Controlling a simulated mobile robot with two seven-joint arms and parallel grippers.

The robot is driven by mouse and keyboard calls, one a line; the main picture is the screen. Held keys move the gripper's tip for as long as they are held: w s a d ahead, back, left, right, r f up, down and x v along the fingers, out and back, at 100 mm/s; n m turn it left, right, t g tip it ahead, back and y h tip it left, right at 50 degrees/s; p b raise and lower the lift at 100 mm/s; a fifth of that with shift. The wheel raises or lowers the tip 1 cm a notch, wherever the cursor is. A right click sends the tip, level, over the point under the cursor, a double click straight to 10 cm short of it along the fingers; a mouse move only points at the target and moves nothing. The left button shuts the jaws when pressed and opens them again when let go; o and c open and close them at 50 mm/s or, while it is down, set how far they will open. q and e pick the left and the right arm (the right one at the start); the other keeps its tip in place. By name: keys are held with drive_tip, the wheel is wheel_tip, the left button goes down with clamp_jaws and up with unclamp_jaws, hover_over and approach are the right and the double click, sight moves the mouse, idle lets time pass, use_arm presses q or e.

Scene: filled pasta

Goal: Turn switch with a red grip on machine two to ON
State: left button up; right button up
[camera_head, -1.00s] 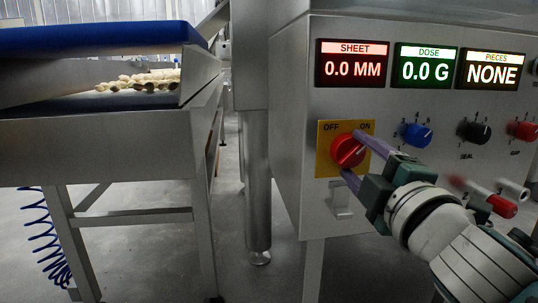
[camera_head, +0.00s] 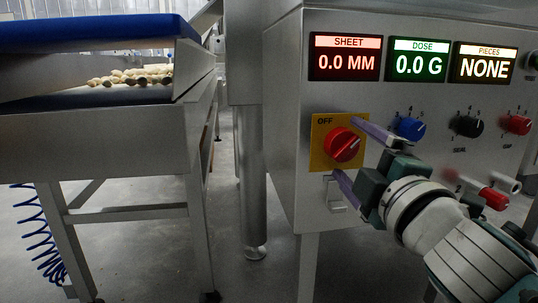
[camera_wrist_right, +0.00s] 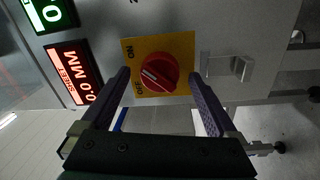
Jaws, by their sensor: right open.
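The red-grip switch (camera_head: 342,145) is a round red knob on a yellow plate (camera_head: 318,160) on the machine front. Its white mark tilts up and right, towards the ON side. The OFF label shows in the head view; the ON label is hidden behind a finger there. Both labels show in the wrist view, where the knob (camera_wrist_right: 159,73) lies between the fingers. My right gripper (camera_head: 346,147) is open, with one purple finger above and one below the knob; gaps show beside it in the wrist view (camera_wrist_right: 160,78). My left gripper is not in view.
Lit displays (camera_head: 345,57) read 0.0 MM, 0.0 G and NONE. A blue knob (camera_head: 411,128), a black knob (camera_head: 467,126) and another red knob (camera_head: 517,124) sit to the right. A small metal latch (camera_head: 334,195) is below the plate. A conveyor with pasta (camera_head: 135,76) stands left.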

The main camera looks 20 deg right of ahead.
drive_tip(key=v, duration=0.9)
drive_tip(key=shift+s, duration=0.35)
